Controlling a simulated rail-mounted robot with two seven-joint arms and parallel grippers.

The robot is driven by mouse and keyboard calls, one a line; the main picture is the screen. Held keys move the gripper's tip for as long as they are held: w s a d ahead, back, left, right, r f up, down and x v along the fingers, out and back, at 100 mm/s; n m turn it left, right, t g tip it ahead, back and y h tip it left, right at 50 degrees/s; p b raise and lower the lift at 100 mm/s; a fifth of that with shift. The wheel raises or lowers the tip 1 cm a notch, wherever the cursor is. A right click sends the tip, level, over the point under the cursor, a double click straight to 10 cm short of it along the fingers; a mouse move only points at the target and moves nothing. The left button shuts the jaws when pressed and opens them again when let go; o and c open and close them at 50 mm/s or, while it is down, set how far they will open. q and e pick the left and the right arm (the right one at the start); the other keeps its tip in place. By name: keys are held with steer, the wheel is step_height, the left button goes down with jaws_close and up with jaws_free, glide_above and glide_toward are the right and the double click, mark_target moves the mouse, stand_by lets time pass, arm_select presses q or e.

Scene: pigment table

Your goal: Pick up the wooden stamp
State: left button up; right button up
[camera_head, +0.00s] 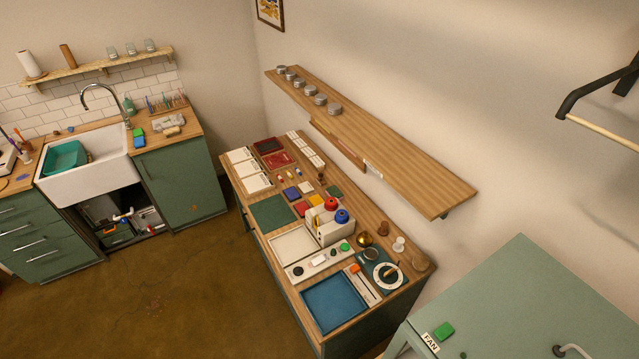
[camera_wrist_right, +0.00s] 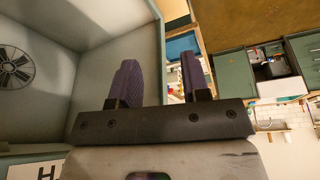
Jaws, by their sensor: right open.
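A small brown turned wooden piece (camera_head: 382,229) stands at the back right edge of the pigment table (camera_head: 372,212); it looks like a wooden stamp, but it is too small to be sure. Another small brown upright piece (camera_head: 321,179) stands farther along the table near the wall. My right gripper (camera_wrist_right: 158,72) shows in the right wrist view with its two purple-padded fingers apart and nothing between them. It is beside a grey-green cabinet panel, away from the stamp-like pieces. Neither gripper shows in the head view.
A blue tray (camera_head: 334,303), a white machine (camera_head: 336,225) with red and blue knobs, a brass pot (camera_head: 366,239) and a white dish (camera_head: 388,276) crowd the table. A wooden shelf (camera_head: 400,178) overhangs its back. A green cabinet marked FAN (camera_head: 520,290) stands at the right.

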stand_by(0.3)
steer(key=o, duration=0.4)
steer(key=shift+c, duration=0.2)
